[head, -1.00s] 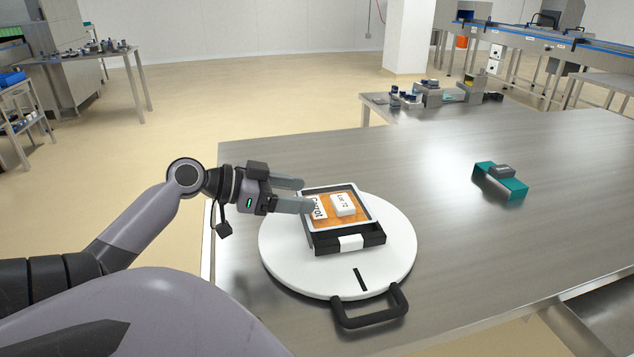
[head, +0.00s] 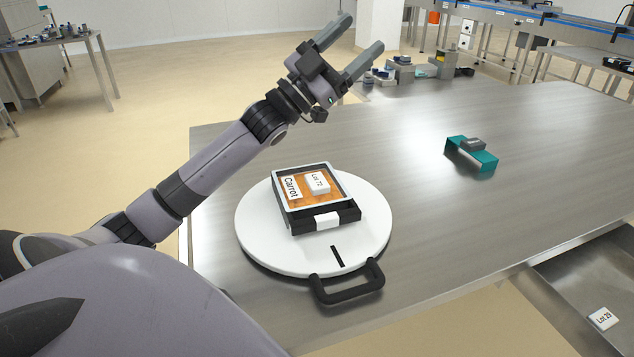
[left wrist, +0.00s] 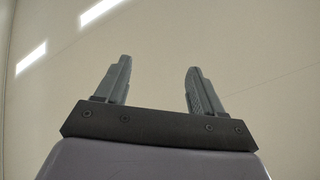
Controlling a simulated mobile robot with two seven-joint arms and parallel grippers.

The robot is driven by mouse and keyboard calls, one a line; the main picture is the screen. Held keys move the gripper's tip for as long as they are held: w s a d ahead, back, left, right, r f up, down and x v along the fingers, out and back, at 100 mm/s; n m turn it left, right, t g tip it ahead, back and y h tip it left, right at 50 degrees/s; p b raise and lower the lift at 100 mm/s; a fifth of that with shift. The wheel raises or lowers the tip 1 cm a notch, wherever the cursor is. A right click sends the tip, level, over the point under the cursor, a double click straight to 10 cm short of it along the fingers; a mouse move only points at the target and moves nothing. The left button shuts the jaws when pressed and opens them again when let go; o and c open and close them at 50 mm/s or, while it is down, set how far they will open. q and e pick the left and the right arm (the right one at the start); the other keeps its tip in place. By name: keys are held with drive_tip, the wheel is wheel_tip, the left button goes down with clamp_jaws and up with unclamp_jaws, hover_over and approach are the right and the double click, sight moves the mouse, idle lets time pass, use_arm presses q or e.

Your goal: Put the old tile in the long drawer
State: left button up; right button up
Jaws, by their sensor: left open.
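A white tile (head: 318,182) reading "Lot 72" and a white tile (head: 291,188) reading "Carrot" lie on the orange contents of a clear-topped tray (head: 323,222) with a black front. A white tile (head: 603,318) reading "Lot 29" lies in an open metal drawer (head: 570,275) at the lower right, only partly in view. Which tile is the old one is not marked. My left gripper (head: 362,32) is open and empty, raised well above and beyond the tray. Its spread fingers also show in the left wrist view (left wrist: 158,66), with only bare wall behind. My right gripper is out of view.
The tray rests on a round white turntable board (head: 258,240) with a black handle (head: 348,288) at the front. A teal stand with a grey block (head: 471,152) is on the steel table (head: 420,205) to the right. The table between them is clear.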

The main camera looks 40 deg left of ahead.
use_arm(q)
drive_tip(key=s+d+r+m+g+h, duration=0.1)
drive_tip(key=s+d+m+g+h, duration=0.2)
drive_tip(key=d+m+g+h, duration=0.95)
drive_tip(key=m+g+y, duration=0.2)
drive_tip(key=g+y, duration=0.8)
drive_tip(key=y, duration=0.9)
hover_over(316, 179)
drive_tip(key=d, duration=0.6)
drive_tip(key=f, duration=1.7)
drive_tip(key=shift+w+f, duration=0.25)
drive_tip(key=shift+w, duration=0.1)
drive_tip(key=a+y, duration=0.1)
drive_tip(key=a, duration=0.1)
drive_tip(key=a+n+y, duration=0.1)
drive_tip(key=a, duration=0.1)
drive_tip(key=s+a+n+y, duration=0.1)
drive_tip(key=a, duration=0.1)
drive_tip(key=shift+r+g+y, duration=0.2)
drive_tip(key=shift+g+y, duration=0.05)
drive_tip(key=shift+a+f+n, duration=0.1)
drive_tip(key=shift+a+n, duration=0.25)
drive_tip(key=shift+a, duration=0.05)
drive_tip(key=shift+s+f, duration=0.1)
drive_tip(key=shift+f, duration=0.25)
drive_tip(key=f, duration=0.6)
drive_tip(key=shift+w+d+f+p, duration=0.15)
drive_tip(key=shift+w+d+p, duration=0.15)
drive_tip(key=shift+d+p, duration=0.1)
